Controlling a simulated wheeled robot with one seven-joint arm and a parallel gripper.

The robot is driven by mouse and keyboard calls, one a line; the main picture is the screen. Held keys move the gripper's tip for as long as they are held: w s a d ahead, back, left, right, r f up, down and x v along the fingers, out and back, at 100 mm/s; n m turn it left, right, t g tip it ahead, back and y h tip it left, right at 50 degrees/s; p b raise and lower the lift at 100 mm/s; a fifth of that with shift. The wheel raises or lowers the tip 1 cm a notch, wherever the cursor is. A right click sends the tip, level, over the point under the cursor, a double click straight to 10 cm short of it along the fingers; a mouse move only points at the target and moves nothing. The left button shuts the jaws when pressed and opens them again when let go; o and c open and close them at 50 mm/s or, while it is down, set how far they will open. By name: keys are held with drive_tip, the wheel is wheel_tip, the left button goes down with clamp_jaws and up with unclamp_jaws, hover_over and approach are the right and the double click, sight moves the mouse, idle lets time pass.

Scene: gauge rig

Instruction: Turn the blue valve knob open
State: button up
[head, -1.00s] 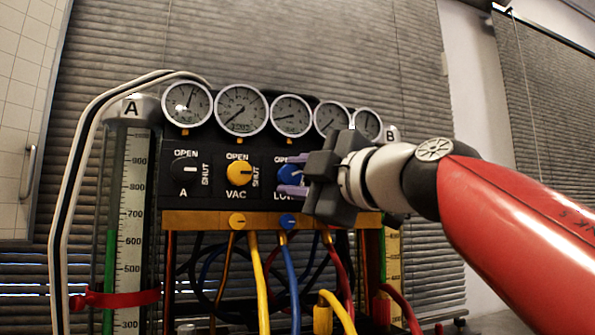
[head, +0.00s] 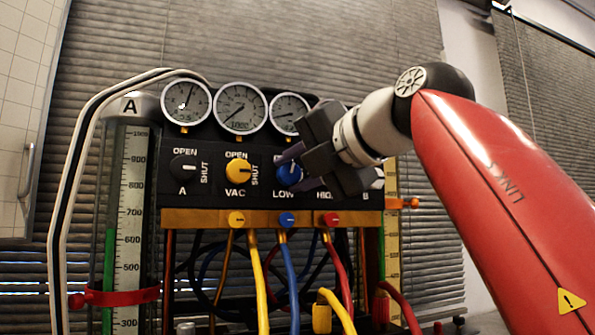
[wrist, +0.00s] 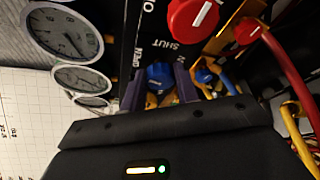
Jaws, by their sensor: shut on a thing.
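The blue valve knob (head: 287,174) sits on the black panel (head: 212,200) above the label LOW, right of the yellow knob. My gripper (head: 297,170) reaches it from the right, tilted, its purple fingers on either side of the knob and shut on it. In the wrist view the blue knob (wrist: 160,77) shows between the two fingers (wrist: 158,88), with OPEN and SHUT lettering beside it. My gripper hides part of the knob and its lettering in the head view.
The yellow VAC knob (head: 238,171) and black A knob (head: 184,168) are to the left. A red knob (wrist: 193,17) is close by in the wrist view. Gauges (head: 240,108) line the top. Below the brass bar (head: 200,219) hang coloured hoses (head: 290,270).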

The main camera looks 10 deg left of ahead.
drive_tip(key=shift+f+n+h, duration=0.1)
drive_tip(key=shift+n+h, duration=0.2)
drive_tip(key=shift+n, duration=0.4)
idle(0.5)
drive_tip(key=o, duration=1)
drive_tip(key=shift+c, duration=0.2)
drive_tip(key=v, duration=0.7)
drive_tip(key=shift+s+d, duration=0.25)
drive_tip(key=shift+s, duration=0.05)
